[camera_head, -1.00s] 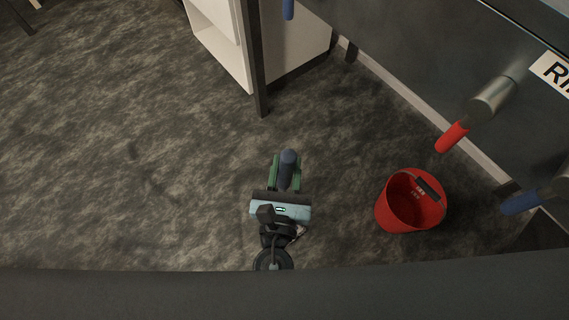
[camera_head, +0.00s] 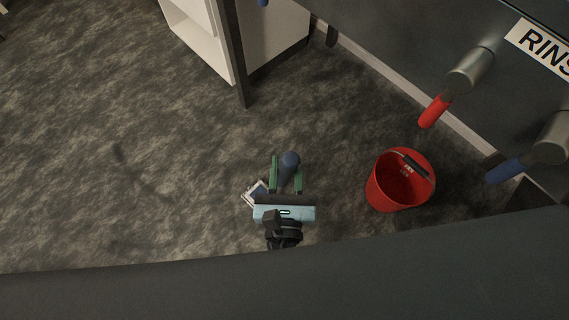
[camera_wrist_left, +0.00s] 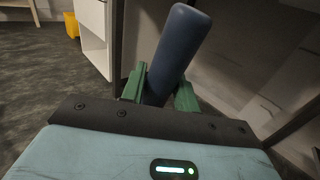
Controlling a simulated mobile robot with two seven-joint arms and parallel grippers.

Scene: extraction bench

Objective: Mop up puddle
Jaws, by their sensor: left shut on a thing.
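My left gripper (camera_head: 286,176), with green fingers, is shut on a dark blue rounded handle (camera_head: 290,160). The handle also stands tilted between the green fingers in the left wrist view (camera_wrist_left: 178,45). A small white and grey-blue flat piece (camera_head: 254,194) shows at floor level just left of the gripper; the gripper partly hides it, and I cannot tell whether it joins the handle. I cannot make out a puddle for certain; a faint darker streak (camera_head: 125,160) marks the mottled floor at left. My right gripper is not in view.
A red bucket (camera_head: 378,192) stands on the floor to the right. A white cabinet (camera_head: 203,45) and dark post (camera_head: 232,60) stand behind. The left floor is open.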

